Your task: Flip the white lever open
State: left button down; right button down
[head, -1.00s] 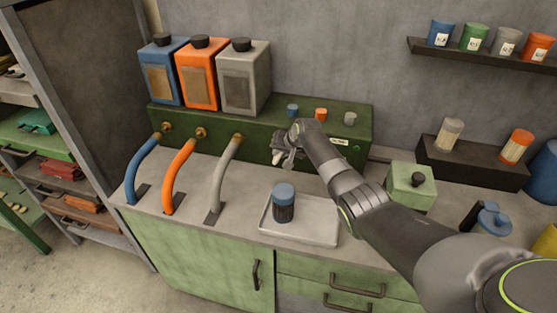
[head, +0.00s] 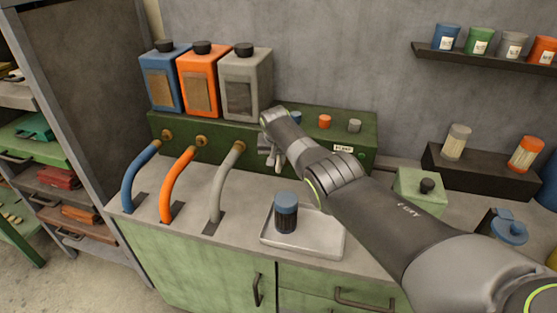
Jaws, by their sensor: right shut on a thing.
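My right gripper (head: 270,160) is low in front of the green box (head: 340,155), near its front face and just right of the grey-white curved pipe (head: 224,185). Its fingers look pale and are closed together. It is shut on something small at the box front. I take this to be the white lever, but the fingers and wrist hide it, so I cannot see its shape or angle. My left gripper is out of view.
Blue (head: 138,180) and orange (head: 175,185) pipes curve down at left. Canisters (head: 245,85) stand behind on the box. A small green box (head: 420,192) is at right.

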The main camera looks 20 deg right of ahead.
aim_at(278, 167)
jog(key=shift+f, duration=0.1)
jog(key=c, duration=1.4)
grip_release()
jog(key=shift+o, duration=0.2)
jog(key=p+v, duration=0.3)
jog(key=shift+r, duration=0.2)
jog(key=b+v, duration=0.1)
jog(key=v, duration=1.3)
jog(key=shift+s+a, duration=0.1)
